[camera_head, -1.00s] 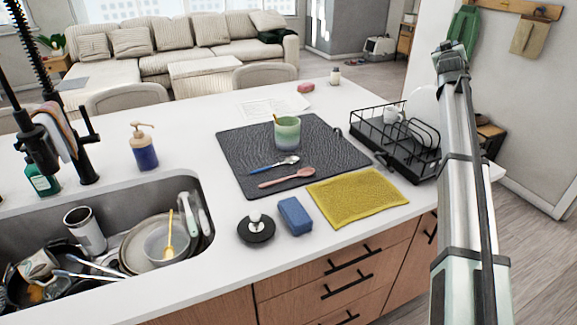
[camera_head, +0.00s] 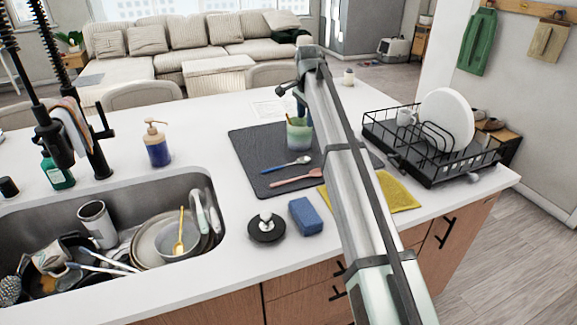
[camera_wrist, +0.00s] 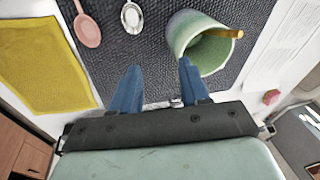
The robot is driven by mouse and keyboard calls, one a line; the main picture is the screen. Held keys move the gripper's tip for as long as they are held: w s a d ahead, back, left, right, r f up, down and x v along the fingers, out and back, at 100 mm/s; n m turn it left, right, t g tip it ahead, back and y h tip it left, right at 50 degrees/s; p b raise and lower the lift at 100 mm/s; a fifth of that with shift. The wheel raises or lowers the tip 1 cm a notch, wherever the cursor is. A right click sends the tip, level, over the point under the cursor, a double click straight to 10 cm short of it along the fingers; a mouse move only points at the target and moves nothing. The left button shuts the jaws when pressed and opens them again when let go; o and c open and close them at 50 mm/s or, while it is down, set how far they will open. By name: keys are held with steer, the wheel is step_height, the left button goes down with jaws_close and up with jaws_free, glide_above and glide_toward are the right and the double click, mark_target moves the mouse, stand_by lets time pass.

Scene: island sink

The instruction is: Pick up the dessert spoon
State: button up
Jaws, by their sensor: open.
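Two spoons lie side by side on the dark mat (camera_head: 250,150); I cannot tell for certain which is the dessert spoon. One has a metal bowl and a blue handle (camera_head: 275,168); the other is a pink spoon (camera_head: 293,181). In the wrist view, the metal spoon's bowl (camera_wrist: 132,17) and the pink spoon's bowl (camera_wrist: 88,32) lie at the upper left, apart from the jaws. My gripper (camera_wrist: 160,67) is open and empty, its blue fingers over the mat near the green cup (camera_wrist: 185,32).
The green cup (camera_head: 297,138) stands on the mat behind the spoons. A yellow cloth (camera_head: 398,192), a blue sponge (camera_head: 306,216) and a black-based stopper (camera_head: 266,229) lie nearby. A dish rack (camera_head: 440,170) is at right, the full sink (camera_head: 215,240) at left.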

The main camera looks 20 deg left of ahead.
steer(key=s+a+m+g+h, duration=0.1)
steer(key=s+a+g, duration=0.25)
steer(key=s, duration=0.45)
glide_above(284, 167)
steer(key=shift+t, duration=0.45)
step_height(284, 167, down, 9)
steer(key=shift+f, duration=0.15)
steer(key=shift+a+f, duration=0.15)
steer(key=shift+f, duration=0.75)
steer(key=shift+a+f, duration=0.2)
steer(key=shift+f, duration=0.7)
steer(key=shift+a+f, duration=0.15)
steer(key=shift+f, duration=0.75)
jaws_close()
